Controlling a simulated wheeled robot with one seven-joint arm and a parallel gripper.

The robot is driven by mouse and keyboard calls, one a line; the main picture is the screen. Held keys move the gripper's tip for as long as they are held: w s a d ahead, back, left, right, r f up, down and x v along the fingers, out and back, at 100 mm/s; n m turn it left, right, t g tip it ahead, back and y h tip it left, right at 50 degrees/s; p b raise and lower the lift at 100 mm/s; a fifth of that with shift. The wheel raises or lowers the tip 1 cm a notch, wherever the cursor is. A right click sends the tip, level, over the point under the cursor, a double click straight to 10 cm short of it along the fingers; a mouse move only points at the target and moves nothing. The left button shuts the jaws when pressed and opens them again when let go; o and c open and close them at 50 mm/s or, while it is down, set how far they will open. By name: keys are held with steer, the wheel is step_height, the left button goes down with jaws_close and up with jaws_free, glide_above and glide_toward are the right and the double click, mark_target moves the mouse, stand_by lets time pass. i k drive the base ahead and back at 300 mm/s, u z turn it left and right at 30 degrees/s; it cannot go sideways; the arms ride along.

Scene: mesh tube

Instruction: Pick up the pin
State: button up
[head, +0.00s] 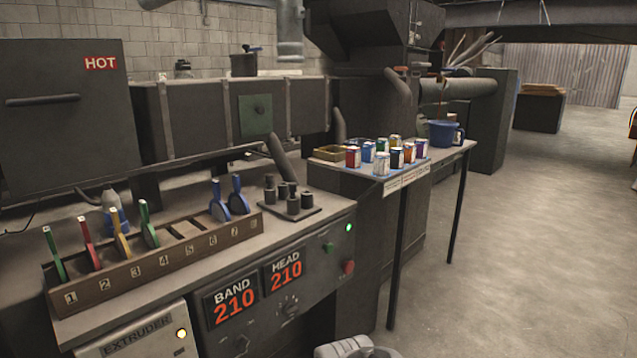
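No single thing in the head view is clearly marked as the pin. Several dark upright cylinders (292,203) stand close together on a flat dark plate (315,211) on the machine's bench top, and one of them may be the pin; I cannot tell which. A pale grey rounded part of my own arm (350,347) shows at the bottom edge. My gripper's fingers are not in view.
Left of the plate, a numbered wooden rack (160,262) holds several coloured-handled tools, with bare slots mid-rack. A side table (455,150) to the right carries several small cans (381,163) and a blue pot (442,132). The floor (510,260) at right is clear.

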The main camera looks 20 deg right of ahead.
mark_target(269, 178)
steer(key=z, duration=0.45)
steer(key=i, duration=0.9)
steer(key=u, duration=1)
